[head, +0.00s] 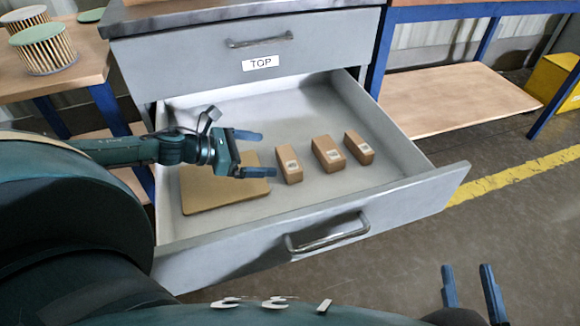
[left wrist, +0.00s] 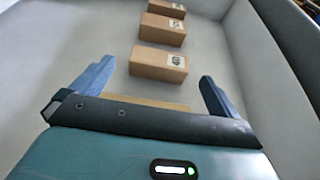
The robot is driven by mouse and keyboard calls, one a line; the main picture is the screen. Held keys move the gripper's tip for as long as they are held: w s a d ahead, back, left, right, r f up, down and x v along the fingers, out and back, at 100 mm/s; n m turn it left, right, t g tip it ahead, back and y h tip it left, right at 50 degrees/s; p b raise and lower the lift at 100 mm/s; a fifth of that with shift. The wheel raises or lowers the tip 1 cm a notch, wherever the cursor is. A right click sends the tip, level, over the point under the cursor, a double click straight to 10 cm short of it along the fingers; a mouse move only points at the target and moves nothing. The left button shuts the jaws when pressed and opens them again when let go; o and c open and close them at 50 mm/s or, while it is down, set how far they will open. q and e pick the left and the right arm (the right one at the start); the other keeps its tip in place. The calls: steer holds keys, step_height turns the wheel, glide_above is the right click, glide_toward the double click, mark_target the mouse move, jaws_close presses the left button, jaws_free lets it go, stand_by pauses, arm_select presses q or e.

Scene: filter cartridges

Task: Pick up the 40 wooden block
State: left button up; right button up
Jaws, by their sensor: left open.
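Three brown wooden blocks stand in a row in the open drawer: the nearest to my gripper (head: 289,167), a middle one (head: 328,155) and a far one (head: 359,148). In the left wrist view the nearest block (left wrist: 155,65), the middle block (left wrist: 160,30) and the far block (left wrist: 165,8) carry white labels. The nearest label may read 40, but the print is too small to be sure. My left gripper (head: 268,154) is open and empty, just left of the nearest block. My right gripper (head: 468,268) is open and empty, outside the drawer.
A flat brown board (head: 210,196) lies on the drawer floor under my left gripper. The drawer front (head: 400,215) and side walls enclose the blocks. The closed TOP drawer (head: 245,55) is above. Round filters (head: 42,50) stand on a bench at the left.

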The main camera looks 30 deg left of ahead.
mark_target(291, 157)
arm_select(q)
steer(key=x, duration=0.4)
steer(key=shift+w+d, duration=0.1)
steer(key=shift+w, duration=0.1)
steer(key=shift+f+b+x, duration=0.2)
steer(key=shift+b+x, duration=0.4)
steer(key=shift+x, duration=2.3)
steer(key=shift+s+d, duration=0.1)
steer(key=shift+s, duration=0.1)
steer(key=c, duration=0.7)
